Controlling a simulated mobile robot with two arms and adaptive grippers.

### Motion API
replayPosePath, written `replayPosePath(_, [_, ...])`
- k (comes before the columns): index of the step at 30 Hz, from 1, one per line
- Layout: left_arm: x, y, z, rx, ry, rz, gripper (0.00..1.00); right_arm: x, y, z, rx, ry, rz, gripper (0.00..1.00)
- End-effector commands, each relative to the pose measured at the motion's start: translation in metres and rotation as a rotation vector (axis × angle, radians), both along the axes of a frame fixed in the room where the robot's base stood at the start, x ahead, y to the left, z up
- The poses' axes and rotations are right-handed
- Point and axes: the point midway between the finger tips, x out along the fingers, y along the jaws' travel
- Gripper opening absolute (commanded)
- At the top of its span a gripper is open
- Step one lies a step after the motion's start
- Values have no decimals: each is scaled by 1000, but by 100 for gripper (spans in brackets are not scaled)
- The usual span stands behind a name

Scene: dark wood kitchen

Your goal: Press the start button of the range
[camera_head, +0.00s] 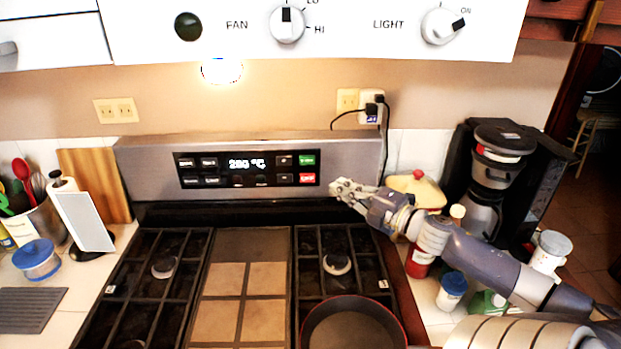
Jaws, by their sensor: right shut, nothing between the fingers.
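The range (140,165) stands at the back centre, with a dark control panel (246,183) on its upright back. A lit display (247,163) shows digits and °C. A green button (307,160), which looks like the start button, is at the panel's upper right, with a red button (307,178) just below it. My right gripper (336,187) is shut and empty. In the picture its fingertips are just right of the red button and lower than the green one. I cannot tell whether they touch the panel. My left gripper is not in view.
A pan (353,322) sits on the front right burner. A coffee maker (492,180), bottles and jars crowd the right counter, near my right arm. A hood (350,30) with knobs hangs above. Utensils and a cutting board (97,185) stand at left.

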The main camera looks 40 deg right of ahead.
Motion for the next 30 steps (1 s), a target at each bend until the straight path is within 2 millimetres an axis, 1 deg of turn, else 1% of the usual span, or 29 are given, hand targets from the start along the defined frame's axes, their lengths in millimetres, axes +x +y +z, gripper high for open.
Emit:
replayPosePath(1, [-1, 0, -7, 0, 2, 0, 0, 0, 0, -7, 0, 0, 0, 0])
replayPosePath(3, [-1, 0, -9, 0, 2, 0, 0, 0, 0, -9, 0, 0, 0, 0])
replayPosePath(17, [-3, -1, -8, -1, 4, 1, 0, 2, 0, -8, 0, -1, 0, 0])
replayPosePath(22, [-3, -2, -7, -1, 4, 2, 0, 15, 2, -7, 1, -3, 2, 0])
replayPosePath(30, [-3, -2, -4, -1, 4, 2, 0, 49, 4, -6, -1, -4, 1, 0])
